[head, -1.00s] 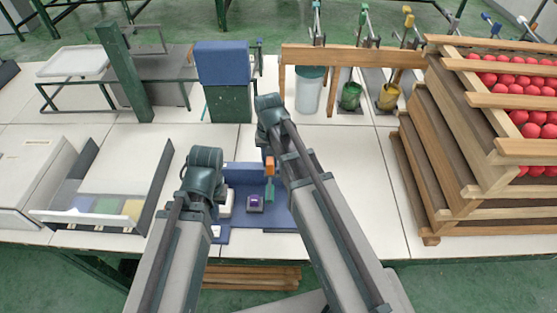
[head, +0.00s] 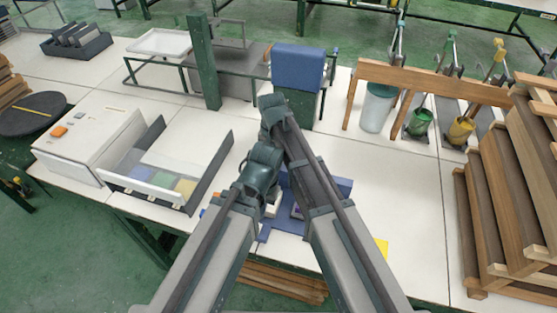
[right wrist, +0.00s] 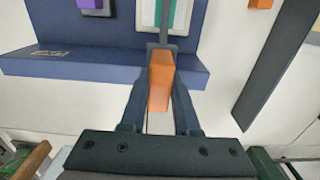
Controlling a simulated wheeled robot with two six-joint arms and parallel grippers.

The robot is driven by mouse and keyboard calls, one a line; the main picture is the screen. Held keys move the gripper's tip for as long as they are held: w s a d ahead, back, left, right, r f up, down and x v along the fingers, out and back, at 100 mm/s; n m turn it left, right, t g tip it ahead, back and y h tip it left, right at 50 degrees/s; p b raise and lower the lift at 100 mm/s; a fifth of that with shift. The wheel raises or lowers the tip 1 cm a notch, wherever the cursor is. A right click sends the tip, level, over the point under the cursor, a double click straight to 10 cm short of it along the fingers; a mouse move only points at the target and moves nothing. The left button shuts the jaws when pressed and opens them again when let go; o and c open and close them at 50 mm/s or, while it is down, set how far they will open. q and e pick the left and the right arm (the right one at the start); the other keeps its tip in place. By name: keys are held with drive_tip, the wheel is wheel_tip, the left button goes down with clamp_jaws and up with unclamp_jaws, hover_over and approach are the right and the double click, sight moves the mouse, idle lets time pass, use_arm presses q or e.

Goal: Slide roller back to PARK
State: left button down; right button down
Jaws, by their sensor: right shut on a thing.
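My right gripper (right wrist: 160,72) is shut on an orange handle (right wrist: 160,92) in the right wrist view. A thin dark rod runs from the handle toward a green strip in a white frame (right wrist: 182,14); I take this to be the roller. A blue fixture (right wrist: 110,72) lies under and beyond the fingers, with a small unreadable marking at its left. In the head view, my arms mostly cover the blue fixture (head: 344,186), and both gripper tips are hidden. A purple block (right wrist: 88,4) shows at the wrist view's top left edge.
In the head view, a pale tray with coloured squares (head: 163,176) stands left of my arms, beside a white box (head: 88,140). A blue box on a green stand (head: 298,68) is behind. Stacked wooden frames (head: 500,190) stand right. White tabletop (head: 405,180) lies between.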

drive_tip(key=shift+w+a, duration=0.1)
drive_tip(key=shift+a, duration=0.1)
drive_tip(key=c, duration=0.6)
unclamp_jaws()
drive_tip(key=shift+a, duration=0.15)
drive_tip(key=shift+c, duration=0.2)
drive_tip(key=shift+r, duration=0.15)
drive_tip(key=shift+r+p, duration=0.6)
drive_tip(key=shift+p, duration=0.15)
wheel_tip(320, 180, up, 12)
drive_tip(key=p, duration=1.2)
drive_tip(key=shift+r, duration=0.2)
